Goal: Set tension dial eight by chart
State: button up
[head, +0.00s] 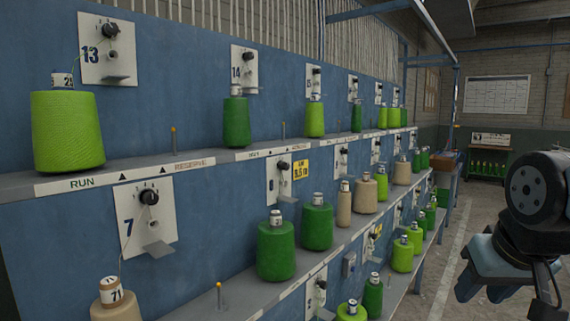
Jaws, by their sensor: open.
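Small plates with black dials line the blue rack. Plate 7 (147,217) is in the middle row at left, with its black dial (149,198). The plate to its right (286,177) carries a black dial (283,165) and a yellow tag; I cannot read its number. It is in the place after 7. A white gridded chart (497,94) hangs on the far wall, too small to read. My gripper (484,296) is at the lower right, pointing down over the aisle, open and apart from the rack. Nothing shows between its fingers.
Green and beige yarn cones, such as a large green one (68,131), stand on the shelves (150,176). Thin pegs (219,295) rise from the shelf edges. The aisle floor (447,225) is clear right of the rack.

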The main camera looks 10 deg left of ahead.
aim_at(284, 166)
jog(key=u, duration=0.25)
jog(key=i, duration=0.7)
jog(key=u, duration=0.45)
jog(key=k, duration=0.85)
jog(key=u, duration=0.2)
jog(key=i, duration=0.85)
jog(key=z, duration=0.15)
